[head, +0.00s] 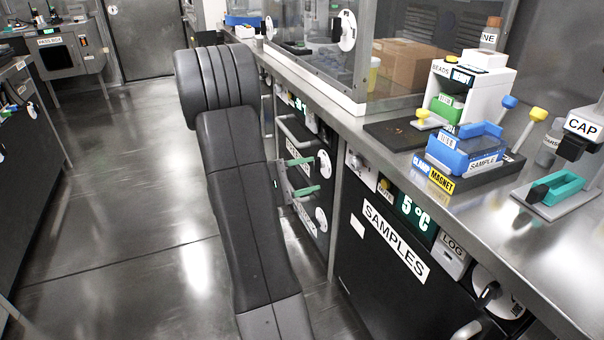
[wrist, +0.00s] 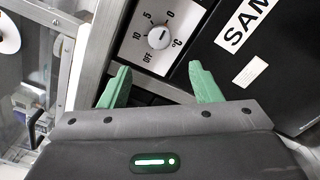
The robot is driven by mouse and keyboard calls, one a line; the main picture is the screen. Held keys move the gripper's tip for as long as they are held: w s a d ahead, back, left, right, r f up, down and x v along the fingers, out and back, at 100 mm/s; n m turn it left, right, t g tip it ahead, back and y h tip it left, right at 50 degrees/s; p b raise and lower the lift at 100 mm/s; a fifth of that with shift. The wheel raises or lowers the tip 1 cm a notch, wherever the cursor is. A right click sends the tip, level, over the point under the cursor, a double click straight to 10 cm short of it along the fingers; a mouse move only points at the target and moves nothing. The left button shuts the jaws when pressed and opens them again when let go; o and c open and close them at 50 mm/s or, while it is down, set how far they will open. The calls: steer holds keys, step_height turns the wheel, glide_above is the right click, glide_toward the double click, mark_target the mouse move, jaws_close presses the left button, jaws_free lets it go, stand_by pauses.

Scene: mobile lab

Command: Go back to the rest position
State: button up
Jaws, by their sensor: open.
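My gripper (head: 302,176) has green fingers. It is open and empty, to the right of my dark arm and in front of the cabinet fronts under the counter. In the wrist view my gripper (wrist: 161,86) has its two green fingertips spread apart. A temperature dial (wrist: 158,38) marked in °C lies beyond the gap between them. Nothing is held between the fingers.
The steel counter (head: 548,240) on the right bears a blue sample rack (head: 462,150), a white beads dispenser (head: 468,90) and a cap station (head: 560,188). A black samples cabinet (head: 385,285) stands below. Open floor (head: 120,220) lies to the left.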

mark_target(351, 164)
steer(key=shift+s+a, duration=0.2)
steer(key=shift+a, duration=0.35)
steer(key=b+x, duration=0.3)
steer(key=x, duration=1)
steer(key=shift+w+d, duration=0.1)
steer(key=shift+d, duration=0.3)
steer(key=shift+a, duration=0.1)
